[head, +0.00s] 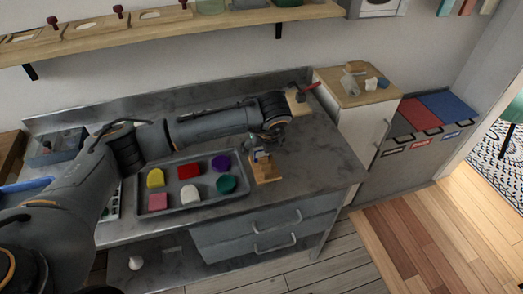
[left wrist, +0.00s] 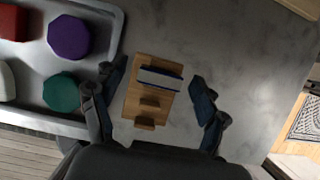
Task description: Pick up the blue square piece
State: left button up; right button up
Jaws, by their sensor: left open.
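The blue square piece (left wrist: 159,79) stands on edge in a small wooden rack (left wrist: 147,105), seen edge-on from above in the left wrist view. Its top edge shows blue with a pale strip. In the head view the rack (head: 266,174) stands on the grey counter just right of the tray, and the piece is mostly hidden by my gripper. My left gripper (head: 263,147) is above the rack and open. In the left wrist view its fingers (left wrist: 155,92) are spread on either side of the rack, apart from the piece. My right gripper is not in view.
A grey tray (head: 207,180) left of the rack holds yellow, red, purple, pink, white and green pieces. A cabinet with a wooden top (head: 352,96) carrying small objects stands to the right. A wooden shelf (head: 170,28) runs along the wall. The counter right of the rack is clear.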

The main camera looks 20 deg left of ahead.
pick_arm(q)
jog(key=shift+w+f, duration=0.2)
jog(key=shift+f, duration=0.35)
jog(key=c, duration=1.3)
jog(key=shift+r, duration=0.1)
